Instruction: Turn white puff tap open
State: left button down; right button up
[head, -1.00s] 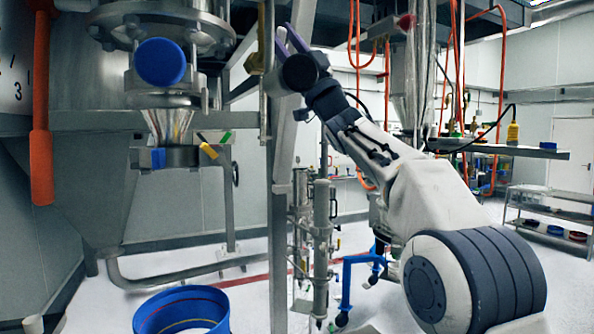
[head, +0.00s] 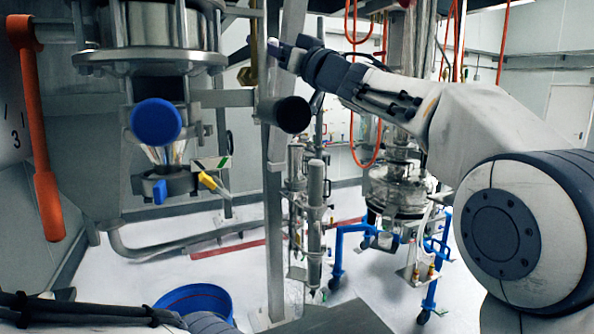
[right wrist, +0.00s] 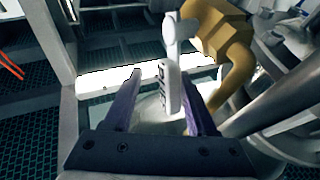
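The white tap handle (right wrist: 168,90), with dark lettering on it, hangs from a brass valve body (right wrist: 218,35) in the right wrist view. My right gripper (right wrist: 161,76) is open, its two purple fingers either side of the handle. The handle lies closer to the right-hand finger; whether they touch is unclear. In the head view the right gripper (head: 274,50) points left at the brass valve (head: 252,45) beside a steel post, and the handle is too small to tell. Part of my left arm shows at the lower left; its gripper is out of view.
A steel post (head: 272,200) stands by the gripper, with a black cylinder (head: 291,114) in front of it. A blue-capped vessel (head: 156,121) and an orange lever (head: 38,130) are on the left. A blue bin (head: 200,296) and a blue wheeled frame (head: 338,245) stand on the floor.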

jog(key=w+f+b+v, duration=0.1)
jog(key=b+v, duration=0.5)
jog(key=v, duration=0.5)
notch_tip(320, 180, down, 33)
jog(key=a+m+g+h+b, duration=0.1)
jog(key=a+m+h+b, duration=0.1)
jog(key=m+h+b, duration=0.5)
jog(key=shift+w+h+b, duration=0.25)
jog(key=shift+h+b, duration=0.85)
jog(key=shift+h, duration=0.6)
jog(key=shift+r, duration=0.1)
